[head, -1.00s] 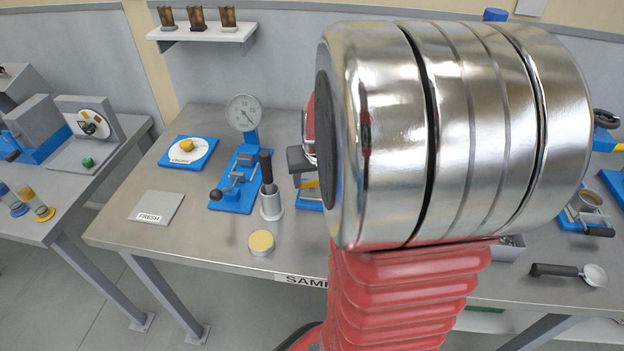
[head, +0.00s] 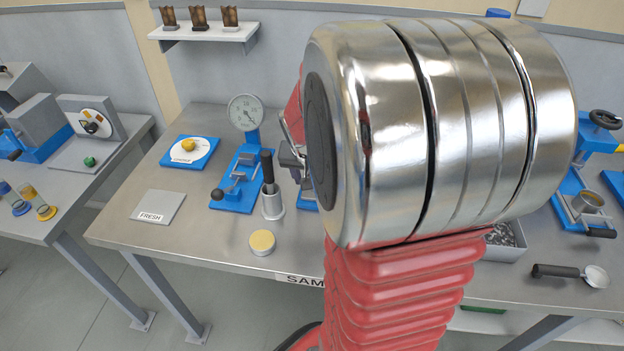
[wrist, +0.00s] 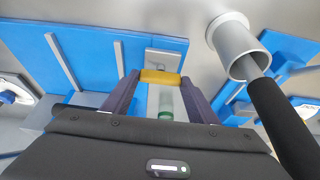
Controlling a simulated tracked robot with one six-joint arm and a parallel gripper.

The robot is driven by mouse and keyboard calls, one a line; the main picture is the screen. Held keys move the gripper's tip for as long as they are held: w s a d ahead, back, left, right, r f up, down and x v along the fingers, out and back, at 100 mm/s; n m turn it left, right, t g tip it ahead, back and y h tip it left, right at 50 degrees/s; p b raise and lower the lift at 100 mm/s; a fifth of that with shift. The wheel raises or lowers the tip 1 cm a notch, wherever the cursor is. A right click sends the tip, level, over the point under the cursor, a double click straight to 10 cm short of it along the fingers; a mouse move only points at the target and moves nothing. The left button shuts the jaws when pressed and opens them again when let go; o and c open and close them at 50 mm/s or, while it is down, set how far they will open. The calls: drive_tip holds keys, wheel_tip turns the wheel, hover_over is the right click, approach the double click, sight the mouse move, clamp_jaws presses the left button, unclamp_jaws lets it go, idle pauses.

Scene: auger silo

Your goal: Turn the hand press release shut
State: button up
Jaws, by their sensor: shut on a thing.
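In the wrist view the dark fingers of my gripper (wrist: 160,88) are shut on a yellow bar (wrist: 160,76), which seems to be the hand press release. The bar lies across the fingertips, in front of a small grey block (wrist: 166,57) on a blue base (wrist: 85,50) with thin grey rails. A clear tube with a green end (wrist: 165,108) shows between the fingers; I cannot tell what it belongs to. In the head view my arm hides the yellow bar and most of the gripper.
A grey metal cup with a black-handled tool (wrist: 238,52) stands close right of my gripper. A blue dial-gauge device (head: 243,165), a yellow-topped tin (head: 262,242) and a FRESH plate (head: 158,207) are left of my arm. A blue device with a black handwheel (head: 605,119) is right.

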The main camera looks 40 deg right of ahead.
drive_tip(key=shift+s+f, duration=0.15)
drive_tip(key=shift+s, duration=0.05)
drive_tip(key=o, duration=0.8)
drive_tip(key=shift+c, duration=0.2)
drive_tip(key=shift+o, duration=1.4)
drive_tip(key=shift+w, duration=0.1)
drive_tip(key=shift+r, duration=0.25)
drive_tip(key=shift+a+r, duration=0.15)
drive_tip(key=shift+r, duration=0.35)
drive_tip(key=v, duration=1.2)
drive_tip(key=shift+r, duration=0.15)
drive_tip(key=shift+a, duration=0.1)
